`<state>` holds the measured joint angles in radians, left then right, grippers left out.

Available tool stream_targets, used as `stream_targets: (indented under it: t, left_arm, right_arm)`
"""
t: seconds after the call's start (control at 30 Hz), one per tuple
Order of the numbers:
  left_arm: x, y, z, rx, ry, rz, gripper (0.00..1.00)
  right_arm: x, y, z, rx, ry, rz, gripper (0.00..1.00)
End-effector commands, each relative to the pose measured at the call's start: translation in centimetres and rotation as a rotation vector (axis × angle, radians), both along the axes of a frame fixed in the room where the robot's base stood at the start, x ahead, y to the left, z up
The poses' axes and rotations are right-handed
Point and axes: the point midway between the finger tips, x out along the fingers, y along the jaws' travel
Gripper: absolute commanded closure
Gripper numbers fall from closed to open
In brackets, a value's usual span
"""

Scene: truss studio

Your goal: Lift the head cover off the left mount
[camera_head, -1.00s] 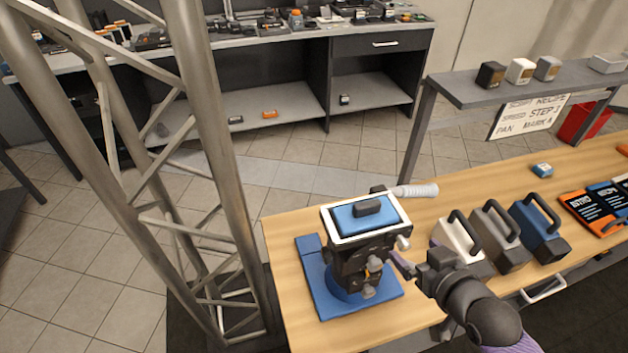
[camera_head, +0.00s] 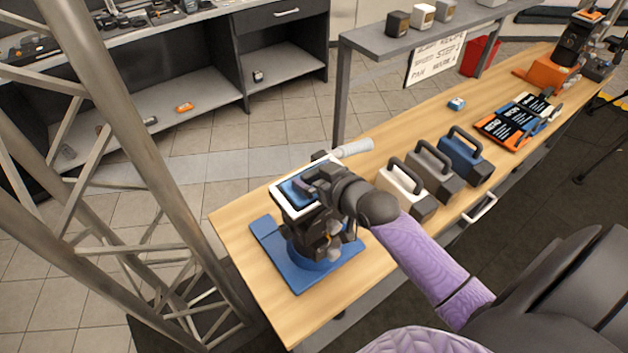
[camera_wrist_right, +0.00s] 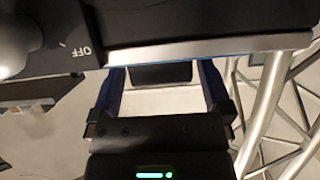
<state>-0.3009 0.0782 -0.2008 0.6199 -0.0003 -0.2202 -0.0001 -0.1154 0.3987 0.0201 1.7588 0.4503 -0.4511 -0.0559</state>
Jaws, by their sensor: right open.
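The left mount stands on a blue base plate (camera_head: 270,250) at the near left end of the wooden bench. Its black head carries a white-rimmed top (camera_head: 285,208) with the blue head cover (camera_head: 288,186) on it. My right gripper (camera_head: 312,182) is at the cover's top and hides its black handle and much of its right side. In the right wrist view, the two fingers (camera_wrist_right: 162,85) are open and apart, with a dark block (camera_wrist_right: 160,74), perhaps the handle, showing between them. A dark body marked OFF (camera_wrist_right: 75,50) fills the upper left. My left gripper is not in view.
White, grey and blue handled cases (camera_head: 405,193) stand on the bench to the right of the mount. A pale rod handle (camera_head: 354,148) sticks out behind the mount. A metal truss (camera_head: 150,150) rises at the left. The bench between mount and back shelf (camera_head: 400,40) is mostly clear.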

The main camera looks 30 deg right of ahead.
Motion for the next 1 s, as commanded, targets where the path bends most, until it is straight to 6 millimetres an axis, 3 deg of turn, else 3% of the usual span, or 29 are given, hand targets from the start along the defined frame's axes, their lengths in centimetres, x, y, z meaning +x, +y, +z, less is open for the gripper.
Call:
stream_targets:
  t: [0.03,0.07,0.37,0.63,0.9,1.0]
  left_arm:
    - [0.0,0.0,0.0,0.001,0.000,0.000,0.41]
    - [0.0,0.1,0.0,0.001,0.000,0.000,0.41]
    - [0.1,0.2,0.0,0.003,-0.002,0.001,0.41]
    - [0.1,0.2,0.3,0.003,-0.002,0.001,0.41]
    - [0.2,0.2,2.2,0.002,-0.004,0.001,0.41]
    - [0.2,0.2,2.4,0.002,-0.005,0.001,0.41]
  right_arm:
    - [0.0,0.0,0.0,0.000,0.000,0.000,0.06]
    - [0.0,0.0,0.0,0.000,0.000,0.000,0.13]
    - [0.0,0.0,0.0,0.000,0.000,0.000,0.76]
    - [0.0,0.0,0.9,-0.002,-0.003,0.001,0.77]
    - [0.0,0.0,7.9,-0.002,-0.004,0.001,0.77]
    - [0.0,0.0,9.5,-0.001,-0.003,-0.001,0.77]
